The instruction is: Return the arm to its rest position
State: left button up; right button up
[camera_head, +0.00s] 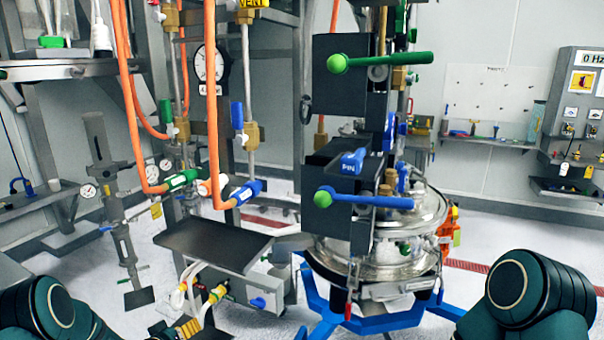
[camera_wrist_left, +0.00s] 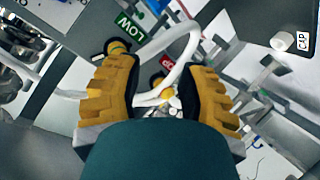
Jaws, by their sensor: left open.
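My left gripper (camera_head: 182,329) shows at the bottom edge of the head view, just below the white hoses under a dark tray. Its yellow ribbed fingers fill the middle of the left wrist view (camera_wrist_left: 164,98), spread apart with nothing held between them. A white hose (camera_wrist_left: 182,50) loops across the space beyond the fingertips; whether it touches them I cannot tell. My left arm (camera_head: 50,310) is at the lower left and my right arm (camera_head: 535,290) at the lower right. My right gripper is out of sight.
The dark tray (camera_head: 212,244) juts out above the hoses (camera_head: 190,283). The steel sifter vessel (camera_head: 400,250) with green and blue handles stands at centre on a blue frame (camera_head: 375,322). Orange hoses (camera_head: 212,90) hang at left. A control panel (camera_head: 582,100) is at right.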

pick_arm(q)
jog(key=s+d+f+g, duration=0.3)
jog(key=s+d+f, duration=0.3)
jog(key=d, duration=0.4)
jog(key=s+d+f+m+g, duration=0.1)
jog(key=s+d+g, duration=0.3)
jog(key=s, duration=0.8)
jog(key=s+d+f+m+g, duration=0.1)
jog(key=s+d+g, duration=0.2)
jog(key=s+d, duration=0.6)
jog(key=s+b, duration=0.1)
jog(key=s, duration=0.2)
jog(key=shift+f+g, duration=0.15)
jog(key=shift+g, duration=0.25)
jog(key=shift+a, duration=0.1)
